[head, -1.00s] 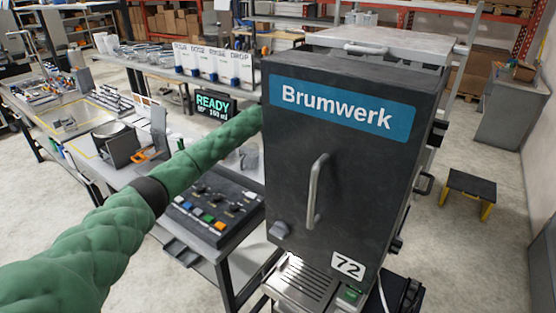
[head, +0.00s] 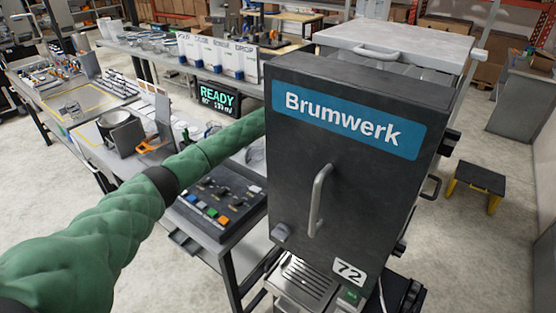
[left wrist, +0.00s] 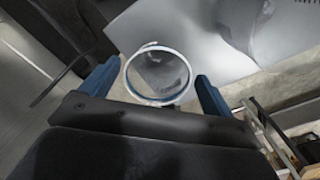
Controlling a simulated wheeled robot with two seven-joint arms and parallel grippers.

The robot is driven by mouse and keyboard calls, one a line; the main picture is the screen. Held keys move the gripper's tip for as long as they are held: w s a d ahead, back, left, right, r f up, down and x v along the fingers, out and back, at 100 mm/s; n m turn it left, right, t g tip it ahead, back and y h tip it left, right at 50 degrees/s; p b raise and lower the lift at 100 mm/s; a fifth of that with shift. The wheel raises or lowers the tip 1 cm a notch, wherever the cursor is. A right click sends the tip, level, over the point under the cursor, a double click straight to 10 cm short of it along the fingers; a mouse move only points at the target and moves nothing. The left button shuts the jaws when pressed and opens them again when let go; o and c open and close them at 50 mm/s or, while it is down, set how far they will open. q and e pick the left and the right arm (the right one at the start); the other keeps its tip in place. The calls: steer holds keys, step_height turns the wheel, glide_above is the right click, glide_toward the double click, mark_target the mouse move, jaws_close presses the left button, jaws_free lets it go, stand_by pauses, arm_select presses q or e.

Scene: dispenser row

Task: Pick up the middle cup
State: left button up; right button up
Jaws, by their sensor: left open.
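A clear, round cup (left wrist: 158,76) with a pale rim shows in the left wrist view between the two blue fingers of my left gripper (left wrist: 158,72). The fingers are open, one on each side of the cup, and a gap shows at the right finger. I cannot tell whether the left finger touches it. In the head view my green left arm reaches behind the dark Brumwerk cabinet, which hides the gripper. A clear cup (head: 256,153) shows partly beside the cabinet's left edge; I cannot tell if it is the same one. My right gripper is not in view.
The Brumwerk cabinet (head: 345,170) stands large in front. A control panel (head: 222,203) with coloured buttons lies below my arm. A READY display (head: 218,98), a row of white dispensers (head: 215,58) and an orange-handled tool (head: 153,146) are behind. A low stool (head: 476,185) stands right.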

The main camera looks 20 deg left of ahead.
arm_select(q)
steer(key=shift+s+f+p, duration=0.15)
steer(key=shift+s+p, duration=0.05)
steer(key=shift+p, duration=0.1)
steer(key=shift+w+f+p, duration=0.1)
steer(key=shift+f+p, duration=0.3)
steer(key=shift+f, duration=0.95)
steer(key=c, duration=1)
steer(key=shift+c, duration=0.2)
